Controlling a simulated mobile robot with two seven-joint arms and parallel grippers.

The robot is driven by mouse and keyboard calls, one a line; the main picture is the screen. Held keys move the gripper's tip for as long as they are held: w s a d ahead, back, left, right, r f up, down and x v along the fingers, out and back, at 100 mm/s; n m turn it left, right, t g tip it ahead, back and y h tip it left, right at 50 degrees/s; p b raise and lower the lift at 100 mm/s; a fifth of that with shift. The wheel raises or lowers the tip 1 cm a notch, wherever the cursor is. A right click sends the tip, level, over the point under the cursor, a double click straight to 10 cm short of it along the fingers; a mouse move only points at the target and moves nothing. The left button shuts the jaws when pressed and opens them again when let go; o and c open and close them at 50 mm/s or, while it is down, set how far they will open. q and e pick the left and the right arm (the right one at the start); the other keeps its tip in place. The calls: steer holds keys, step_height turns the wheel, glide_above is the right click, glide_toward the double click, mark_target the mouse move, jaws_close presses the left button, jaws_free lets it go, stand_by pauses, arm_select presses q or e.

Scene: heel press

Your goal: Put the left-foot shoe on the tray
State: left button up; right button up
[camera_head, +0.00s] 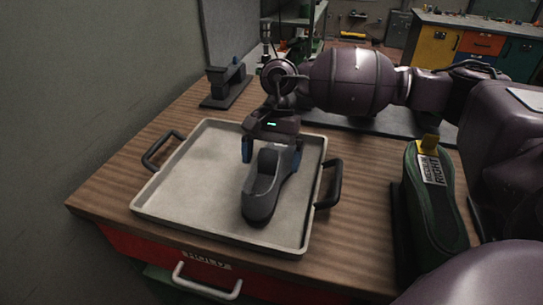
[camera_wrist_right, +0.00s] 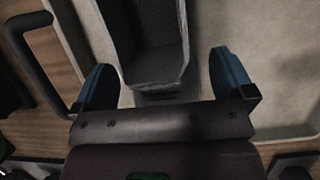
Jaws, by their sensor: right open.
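A grey shoe (camera_head: 262,196) stands upright on the tray (camera_head: 185,207), in its right half, with its toe toward the front. The tray is pale, with a raised rim and dark side handles. My right gripper (camera_head: 270,150) is at the heel end of the shoe, with its blue fingers apart. In the right wrist view, the open fingers of the gripper (camera_wrist_right: 165,85) stand on either side of the shoe's heel (camera_wrist_right: 158,68), with visible gaps. No label can be read on the grey shoe. My left gripper is not in view.
A green shoe (camera_head: 434,200) with a yellow tab and a label reading "RIGHT" stands right of the tray. A dark press-like device (camera_head: 227,82) stands at the back left. My right arm reaches across the table's back. The tray's left half is clear.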

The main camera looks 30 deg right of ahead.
steer(key=v, duration=1.2)
steer(key=shift+r, duration=0.1)
